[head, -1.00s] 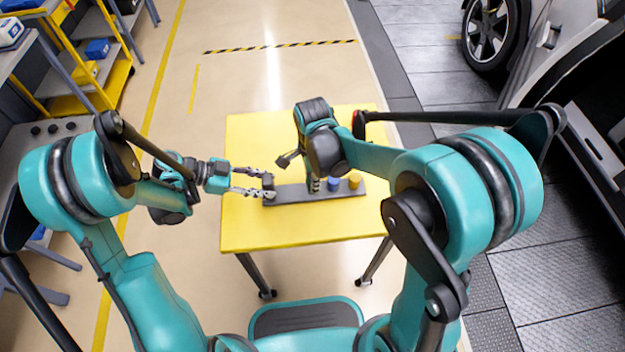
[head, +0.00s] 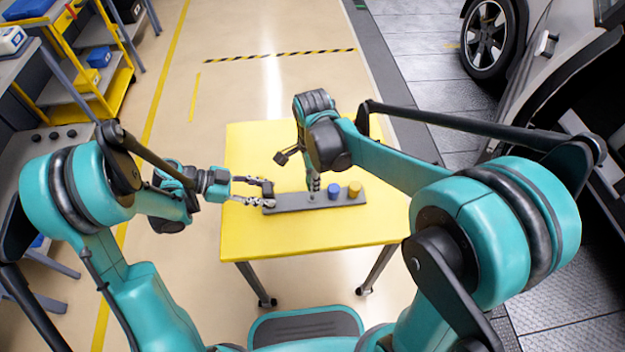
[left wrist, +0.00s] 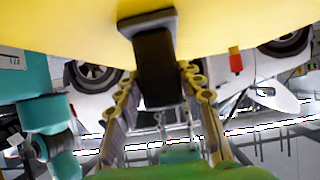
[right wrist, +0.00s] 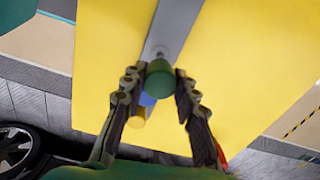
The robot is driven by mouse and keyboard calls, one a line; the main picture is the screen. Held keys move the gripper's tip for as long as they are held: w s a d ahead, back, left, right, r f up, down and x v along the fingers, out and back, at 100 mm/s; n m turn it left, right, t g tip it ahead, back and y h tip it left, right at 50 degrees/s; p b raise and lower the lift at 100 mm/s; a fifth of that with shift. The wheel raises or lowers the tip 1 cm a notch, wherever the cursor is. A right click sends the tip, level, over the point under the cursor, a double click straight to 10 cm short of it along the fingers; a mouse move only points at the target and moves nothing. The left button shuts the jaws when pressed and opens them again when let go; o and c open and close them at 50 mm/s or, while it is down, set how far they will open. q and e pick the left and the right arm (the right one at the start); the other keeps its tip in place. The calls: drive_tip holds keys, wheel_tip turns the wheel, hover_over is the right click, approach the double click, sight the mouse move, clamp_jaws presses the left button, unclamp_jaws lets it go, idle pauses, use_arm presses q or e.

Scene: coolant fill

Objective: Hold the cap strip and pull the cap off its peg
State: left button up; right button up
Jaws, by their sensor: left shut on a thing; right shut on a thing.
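The cap strip (head: 288,201) is a long dark grey bar lying on the yellow table. My left gripper (head: 266,192) is shut on the upright black block at the strip's left end; the block (left wrist: 157,70) fills the space between its fingers in the left wrist view. My right gripper (head: 313,182) points down over the strip. In the right wrist view it is shut on a green cap (right wrist: 160,82). In the head view a small peg (head: 312,198) shows just below this gripper, and the cap appears raised above it. The cap is hard to make out there.
A blue cap (head: 334,191) and a yellow cap (head: 354,189) stand on the strip to the right. The yellow table (head: 290,233) is otherwise clear. A car (head: 560,60) stands at the right, and a shelf (head: 85,75) at the back left.

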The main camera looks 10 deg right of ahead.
drive_tip(key=shift+r, duration=2)
use_arm(q)
drive_tip(key=o, duration=1.1)
drive_tip(key=v, duration=1.2)
